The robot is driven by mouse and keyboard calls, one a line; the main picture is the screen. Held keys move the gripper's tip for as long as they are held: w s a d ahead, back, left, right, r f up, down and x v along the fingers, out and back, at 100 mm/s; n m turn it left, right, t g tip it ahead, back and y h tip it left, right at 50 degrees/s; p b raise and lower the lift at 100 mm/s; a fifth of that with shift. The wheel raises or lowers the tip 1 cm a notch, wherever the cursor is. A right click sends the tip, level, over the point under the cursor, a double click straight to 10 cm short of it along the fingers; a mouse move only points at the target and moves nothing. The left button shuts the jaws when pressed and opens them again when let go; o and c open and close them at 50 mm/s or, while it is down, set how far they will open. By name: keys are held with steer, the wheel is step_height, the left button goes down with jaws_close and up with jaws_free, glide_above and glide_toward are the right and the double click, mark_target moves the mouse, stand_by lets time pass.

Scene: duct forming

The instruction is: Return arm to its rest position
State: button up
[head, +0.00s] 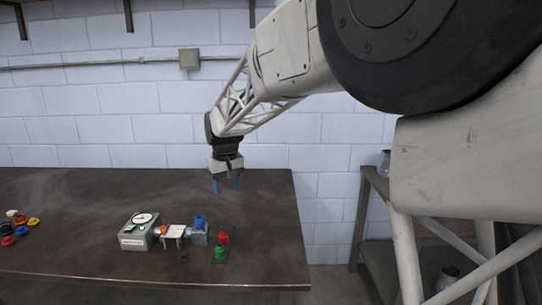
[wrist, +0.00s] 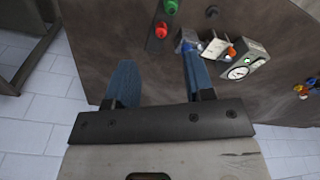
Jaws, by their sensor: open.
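My gripper (head: 227,185) hangs with its fingers pointing down above the back right part of the dark bench (head: 90,190). Its two blue fingers are apart, with nothing between them. In the wrist view my gripper (wrist: 158,75) also shows open and empty, with the bench top beyond the fingertips. My gripper is apart from the devices on the bench, above and behind them in the head view.
A grey gauge box (head: 138,232), a small fixture with a blue part (head: 199,222), and a red and green button panel (head: 221,242) stand near the front edge. Several coloured pieces (head: 20,222) lie far left. A shelf (head: 370,210) stands right of the bench.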

steer(key=s+d+r+m+t, duration=0.1)
steer(key=s+d+r+m, duration=0.25)
steer(key=s+d, duration=1.7)
steer(key=s+d+f, duration=0.2)
steer(key=s+d, duration=0.1)
steer(key=s, duration=0.4)
steer(key=s+d+f+m, duration=0.1)
steer(key=s+d+f, duration=0.1)
steer(key=s+d, duration=0.2)
steer(key=s+d+f+m, duration=0.1)
steer(key=s+d, duration=0.3)
steer(key=s, duration=0.7)
steer(key=shift+f+t, duration=0.4)
steer(key=shift+f, duration=0.45)
